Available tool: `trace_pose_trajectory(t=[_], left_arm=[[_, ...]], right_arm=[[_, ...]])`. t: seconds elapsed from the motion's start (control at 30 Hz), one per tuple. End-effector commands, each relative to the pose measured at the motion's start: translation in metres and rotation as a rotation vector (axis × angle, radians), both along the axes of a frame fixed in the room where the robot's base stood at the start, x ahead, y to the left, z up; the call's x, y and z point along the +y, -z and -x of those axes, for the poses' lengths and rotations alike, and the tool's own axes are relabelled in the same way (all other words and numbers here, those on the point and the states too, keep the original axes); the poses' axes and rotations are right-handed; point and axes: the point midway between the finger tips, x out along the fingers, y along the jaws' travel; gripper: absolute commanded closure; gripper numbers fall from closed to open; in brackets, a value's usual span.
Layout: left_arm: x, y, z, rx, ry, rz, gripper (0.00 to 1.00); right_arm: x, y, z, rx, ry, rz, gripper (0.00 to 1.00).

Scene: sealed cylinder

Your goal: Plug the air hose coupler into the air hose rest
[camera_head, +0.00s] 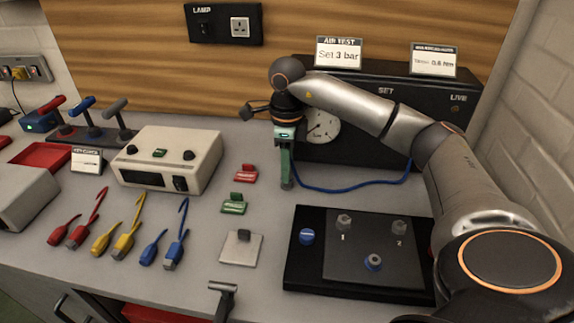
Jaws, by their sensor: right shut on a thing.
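My right gripper (287,178) points down in front of the black test box, at the left of its round gauge. It is shut on the air hose coupler, which is small and mostly hidden at the fingertips. The blue air hose (340,190) runs from there to the right, along the foot of the box, and bends up at its right part. I cannot clearly make out the air hose rest, nor whether the coupler touches it.
The black test box (440,97) stands at the back right. A black board (300,272) with knobs lies in front. A beige meter (200,150), colored leads (128,238), red and green clips (234,204) and a grey plate (240,250) lie left.

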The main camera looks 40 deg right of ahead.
Motion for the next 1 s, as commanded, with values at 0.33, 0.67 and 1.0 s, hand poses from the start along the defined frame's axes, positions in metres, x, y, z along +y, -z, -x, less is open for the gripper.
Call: trace_pose_trajectory(t=[0.33,0.67,1.0], left_arm=[[0.0001,-0.0019,0.0013,0.005,0.0,-0.001,0.0],[0.0005,-0.0006,0.0014,0.006,0.0,-0.002,0.0],[0.001,0.0013,0.0015,0.006,-0.001,-0.003,0.0]], right_arm=[[-0.0002,-0.0003,0.0001,0.0,0.0,0.0,1.0],[-0.0002,0.0009,0.0001,0.0,0.0,0.0,1.0],[-0.0002,0.0043,0.0001,0.0,0.0,0.0,0.51]])
